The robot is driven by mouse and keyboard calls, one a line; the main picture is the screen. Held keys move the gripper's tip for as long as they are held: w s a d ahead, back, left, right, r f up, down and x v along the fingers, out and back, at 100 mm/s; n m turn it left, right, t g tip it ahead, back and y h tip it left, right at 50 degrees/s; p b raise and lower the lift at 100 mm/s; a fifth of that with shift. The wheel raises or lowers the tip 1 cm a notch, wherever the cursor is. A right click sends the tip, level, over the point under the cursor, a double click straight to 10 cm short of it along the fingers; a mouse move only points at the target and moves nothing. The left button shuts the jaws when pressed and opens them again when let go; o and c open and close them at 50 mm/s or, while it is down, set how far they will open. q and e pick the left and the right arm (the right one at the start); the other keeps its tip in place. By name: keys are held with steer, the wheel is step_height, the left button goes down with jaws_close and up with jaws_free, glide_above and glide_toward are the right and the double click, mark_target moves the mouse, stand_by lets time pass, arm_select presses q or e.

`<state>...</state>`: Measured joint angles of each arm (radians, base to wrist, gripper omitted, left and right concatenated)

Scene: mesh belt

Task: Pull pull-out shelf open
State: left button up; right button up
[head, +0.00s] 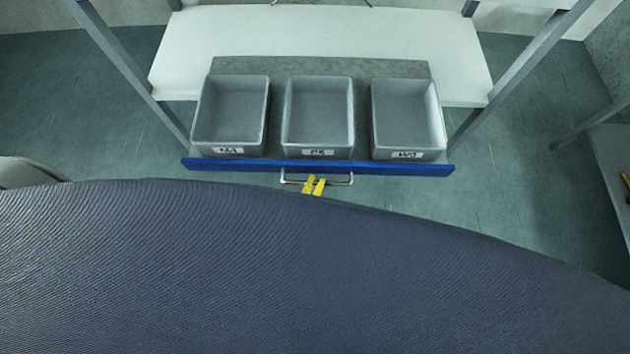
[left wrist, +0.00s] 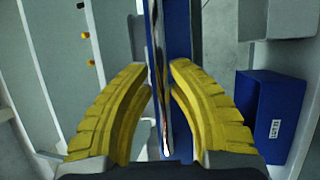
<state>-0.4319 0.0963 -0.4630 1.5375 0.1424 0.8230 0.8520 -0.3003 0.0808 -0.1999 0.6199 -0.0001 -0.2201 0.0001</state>
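The pull-out shelf (head: 374,68) sticks out past the front of the white upper board, and its blue front edge (head: 235,165) faces me. A thin metal handle (head: 343,183) runs along that front. The yellow fingertips of my left gripper (head: 314,186) are at the middle of the handle. In the left wrist view, the left gripper's curved fingers (left wrist: 161,66) stand on both sides of the handle (left wrist: 158,70) and close on it at the tips. A dark rounded surface hides the rest of the left arm. My right gripper is not in view.
Three grey labelled bins stand on the shelf: left (head: 231,112), middle (head: 318,115) and right (head: 407,115). The white board (head: 320,30) lies behind, between grey posts (head: 530,60). Green floor shows at both sides. Another bench (head: 612,160) stands at the right edge.

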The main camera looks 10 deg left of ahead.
arm_select(q)
steer(key=o, duration=0.3)
steer(key=shift+a+f, duration=0.1)
steer(key=shift+s, duration=0.1)
steer(key=v, duration=1.1)
steer(key=shift+s, duration=0.4)
